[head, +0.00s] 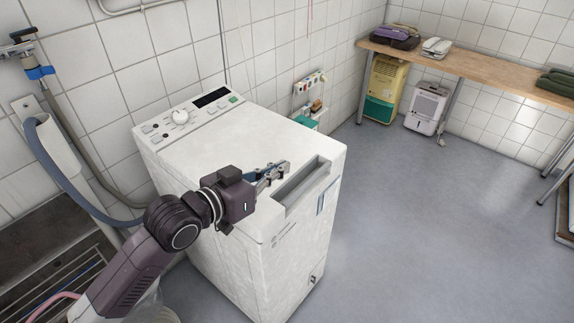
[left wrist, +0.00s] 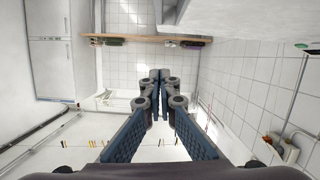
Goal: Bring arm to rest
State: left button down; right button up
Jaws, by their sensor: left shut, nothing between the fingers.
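My left arm reaches in from the lower left of the head view. My left gripper (head: 276,172) is over the top of the white washing machine (head: 262,270), close to the recess at its front edge. Whether it touches the machine I cannot tell. In the left wrist view, the gripper's fingertips (left wrist: 160,76) meet in the middle, shut with nothing between them. The machine's lid looks closed. Its control panel (head: 190,115), with a knob and dark display, is at the back of the top. My right gripper is in neither view.
A sink with a rack (head: 40,290) and a grey hose (head: 75,185) are at the left. A wooden worktop (head: 490,72) stands along the far wall, with a white dehumidifier (head: 427,107) below it. The grey floor (head: 430,220) right of the machine is clear.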

pick_arm(q)
jog(key=v, duration=0.7)
jog(key=s+a+f+n+g+y, duration=0.15)
jog(key=s+a+f+y, duration=0.3)
jog(key=f, duration=0.45)
jog(key=s+a+f+n+g+y, duration=0.1)
jog(key=s+a+f+n+y, duration=0.15)
jog(key=s+a+f, duration=0.55)
jog(key=s+a+f+n+g+y, duration=0.1)
jog(key=s+a+f+g+y, duration=0.15)
jog(key=s+f, duration=0.35)
jog(key=s+a+f+n+g+y, duration=0.15)
jog(key=s+a+f, duration=0.25)
jog(key=s, duration=0.4)
notch_tip(320, 180, down, 27)
jog(key=g, duration=0.2)
jog(key=s+a+f+g, duration=0.1)
jog(key=s+a+f, duration=0.1)
jog(key=s+f, duration=1.3)
jog(key=s+m, duration=0.1)
jog(key=s, duration=0.1)
jog(key=shift+s+a+f+b, duration=0.25)
jog(key=shift+s+a+b, duration=0.1)
jog(key=shift+s, duration=0.05)
